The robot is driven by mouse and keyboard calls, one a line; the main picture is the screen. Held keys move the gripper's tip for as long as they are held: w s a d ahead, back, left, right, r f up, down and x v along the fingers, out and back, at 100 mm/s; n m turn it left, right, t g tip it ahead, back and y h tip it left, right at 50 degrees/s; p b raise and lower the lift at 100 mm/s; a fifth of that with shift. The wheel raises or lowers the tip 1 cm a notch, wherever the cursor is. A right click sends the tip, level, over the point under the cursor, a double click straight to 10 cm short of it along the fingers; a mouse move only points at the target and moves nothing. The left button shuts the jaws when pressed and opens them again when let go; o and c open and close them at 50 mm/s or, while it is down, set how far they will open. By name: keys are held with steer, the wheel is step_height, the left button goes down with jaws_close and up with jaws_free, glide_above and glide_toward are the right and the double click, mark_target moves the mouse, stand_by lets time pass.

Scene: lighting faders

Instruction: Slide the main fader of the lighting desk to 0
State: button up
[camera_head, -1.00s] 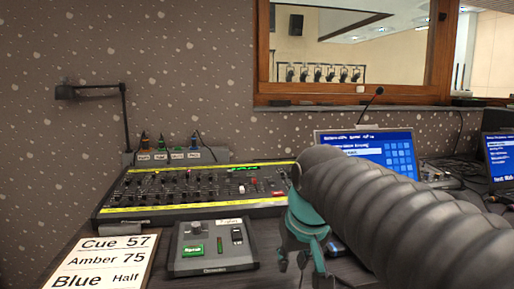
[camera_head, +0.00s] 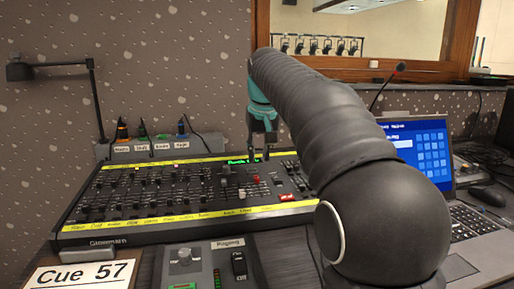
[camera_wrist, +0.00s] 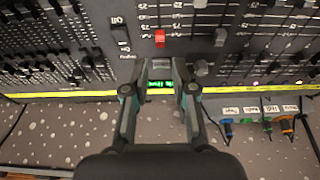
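The lighting desk (camera_head: 150,229) is a long black panel with many faders and yellow label strips, left of centre in the head view. Its dark panel fills the top of the wrist view (camera_wrist: 280,60), seen from above. A red fader cap (camera_wrist: 160,39) lies just beyond my fingertips; a red cap also shows in the head view (camera_head: 256,179). Larger grey caps stand near it (camera_wrist: 220,36). I cannot read which one is the main fader. My gripper (camera_head: 260,156) hangs over the desk's back part. In the wrist view its fingers (camera_wrist: 162,70) are apart, with a lit green display (camera_wrist: 160,84) between them.
A small console (camera_head: 205,266) and a white cue sheet (camera_head: 80,276) lie in front of the desk. A laptop (camera_head: 420,150) stands to the right. Several coloured plugs (camera_head: 183,126) stand behind the desk, and a lamp (camera_head: 50,72) hangs on the wall.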

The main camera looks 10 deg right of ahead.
mark_target(257, 178)
steer(key=shift+b+x, duration=1.35)
steer(key=shift+x, duration=2.65)
steer(key=shift+c, duration=0.2)
jaws_close()
steer(key=shift+s, duration=0.2)
steer(key=shift+s+f+b, duration=0.15)
steer(key=shift+s+b, duration=0.65)
steer(key=shift+s, duration=0.65)
steer(key=shift+s+f+b, duration=0.1)
steer(key=shift+s+b, duration=0.65)
steer(key=shift+s, duration=0.65)
jaws_free()
